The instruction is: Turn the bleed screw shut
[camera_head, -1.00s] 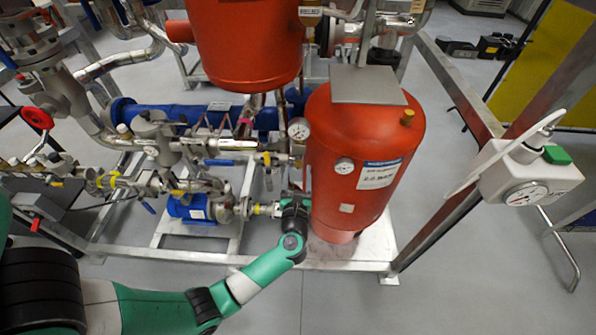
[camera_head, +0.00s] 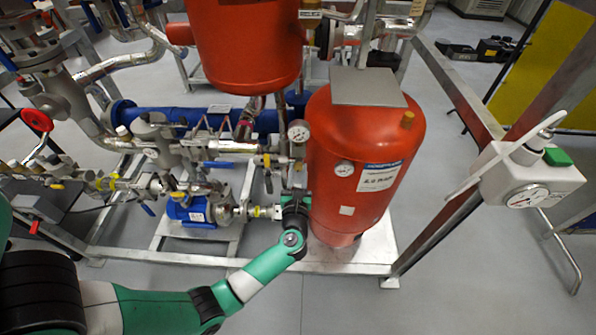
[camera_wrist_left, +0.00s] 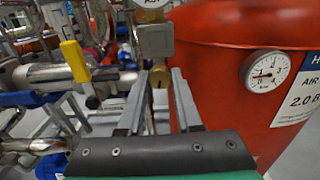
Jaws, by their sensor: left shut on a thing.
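The small brass fitting that looks like the bleed screw (camera_wrist_left: 159,77) sits between the fingertips of my left gripper (camera_wrist_left: 159,85) in the left wrist view. The two grey fingers close on it from both sides, just below a gauge and left of the red vessel (camera_wrist_left: 222,65). In the head view my left gripper (camera_head: 297,197) reaches up beside the left wall of the red vessel (camera_head: 350,150); its fingertips and the screw are too small to make out there. My right gripper is not in view.
A round gauge (camera_head: 299,131) stands on the pipework beside the vessel. Blue-handled and yellow-handled valves and a blue pump (camera_head: 190,212) crowd the left. A white gauge box with a green block (camera_head: 528,180) is at the right. Floor in front is clear.

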